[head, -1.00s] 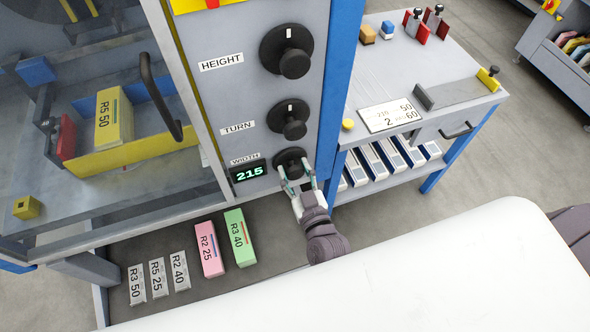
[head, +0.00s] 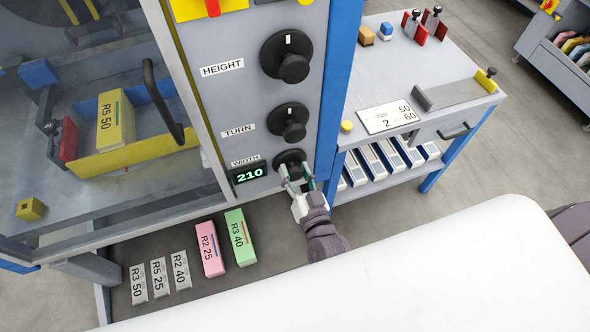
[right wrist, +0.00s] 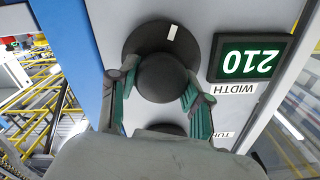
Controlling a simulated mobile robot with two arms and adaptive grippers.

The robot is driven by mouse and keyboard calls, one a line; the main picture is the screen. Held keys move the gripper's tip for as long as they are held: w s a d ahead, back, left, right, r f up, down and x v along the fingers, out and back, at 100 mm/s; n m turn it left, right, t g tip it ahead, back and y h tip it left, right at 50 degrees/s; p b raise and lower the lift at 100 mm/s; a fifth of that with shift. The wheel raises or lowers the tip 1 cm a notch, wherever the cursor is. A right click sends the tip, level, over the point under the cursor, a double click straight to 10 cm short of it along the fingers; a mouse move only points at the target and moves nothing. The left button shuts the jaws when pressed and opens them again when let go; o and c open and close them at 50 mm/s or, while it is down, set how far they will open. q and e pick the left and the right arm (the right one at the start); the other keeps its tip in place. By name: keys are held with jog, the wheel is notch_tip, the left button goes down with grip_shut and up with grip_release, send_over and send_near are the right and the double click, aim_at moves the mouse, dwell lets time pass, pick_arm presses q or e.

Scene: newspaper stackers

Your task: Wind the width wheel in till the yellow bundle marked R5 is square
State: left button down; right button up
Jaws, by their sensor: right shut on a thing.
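The black width wheel (head: 290,160) is the lowest of three knobs on the grey panel. My right gripper (head: 297,180) is shut on its knob, with a finger on each side; the right wrist view shows the same grip (right wrist: 160,88). The green width display (head: 249,174) reads 210. The yellow bundle marked R5 50 (head: 115,122) lies behind the clear door, between a yellow rail (head: 140,150) in front and a blue plate behind. It looks slightly tilted; whether the rails touch it I cannot tell. My left gripper is not in view.
Height (head: 287,57) and turn (head: 289,122) knobs sit above the width wheel. A door handle (head: 163,100) sticks out at left. A side bench (head: 420,90) stands right.

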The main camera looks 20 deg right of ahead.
jog(key=shift+d+m, duration=0.1)
jog(key=shift+m, duration=1.9)
jog(key=o, duration=1.1)
jog(key=shift+o, duration=0.2)
jog(key=s, duration=1.2)
jog(key=shift+d, duration=0.2)
